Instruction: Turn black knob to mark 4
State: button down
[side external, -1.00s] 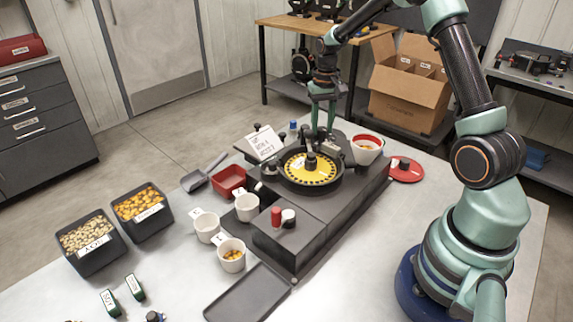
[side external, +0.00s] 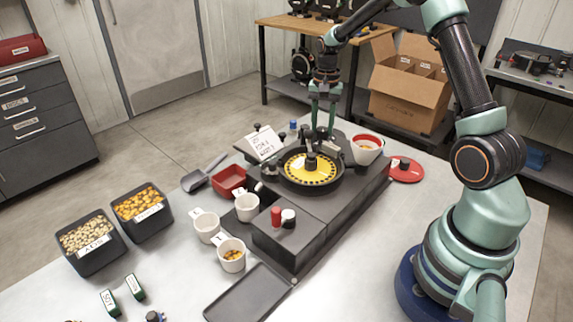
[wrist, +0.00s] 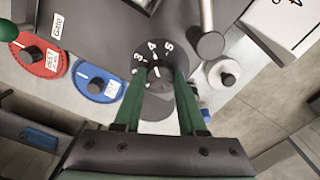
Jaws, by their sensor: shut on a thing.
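The black knob (wrist: 161,76) is between my gripper's fingertips in the wrist view, and the fingers are shut on it from both sides. A small white line shows on the knob's top, but I cannot tell exactly which mark it points to. The dark dial face (wrist: 153,46) around it carries white numerals, with 3, 4 and 5 readable beyond the knob. In the side view my gripper (side external: 319,137) points down behind the round seed plate (side external: 310,172), on the far side of the dark machine. The knob is hidden there.
A red dial (wrist: 38,56) and a blue dial (wrist: 97,80) lie left of the knob in the wrist view. A white disc with a black knob (wrist: 224,74) is to the right. A white card (side external: 264,145) stands near the seed plate.

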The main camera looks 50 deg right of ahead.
aim_at(322, 129)
jog(key=shift+r, duration=0.1)
jog(key=shift+c, duration=2.4)
grip_release()
notch_tip(322, 129, up, 12)
